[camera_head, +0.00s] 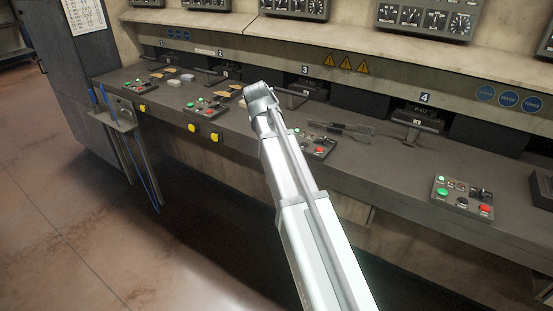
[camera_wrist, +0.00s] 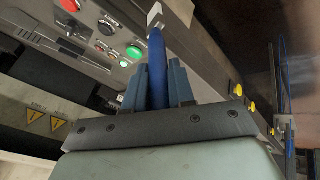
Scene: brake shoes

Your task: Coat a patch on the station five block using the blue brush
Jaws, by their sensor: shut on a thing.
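The blue brush (camera_wrist: 157,65) points up and away in the wrist view, its pale tip (camera_wrist: 155,13) near a control panel's edge. My gripper (camera_wrist: 161,82) is shut on its handle, with a dark blue finger on each side. In the head view my arm's end is over the bench near stations 2 and 3; the fingers and brush cannot be made out there. Station numbers 1 to 4 are readable in the head view. No number five is visible, so I cannot identify the station five block; a dark part is cut off at the right edge.
The long grey bench (camera_head: 390,165) carries several button panels, one at station 4 (camera_head: 462,196). A dark flat tool (camera_head: 342,130) lies between stations 3 and 4. Yellow knobs (camera_head: 192,128) line the front. A holder with blue rods (camera_head: 122,120) stands at the left end.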

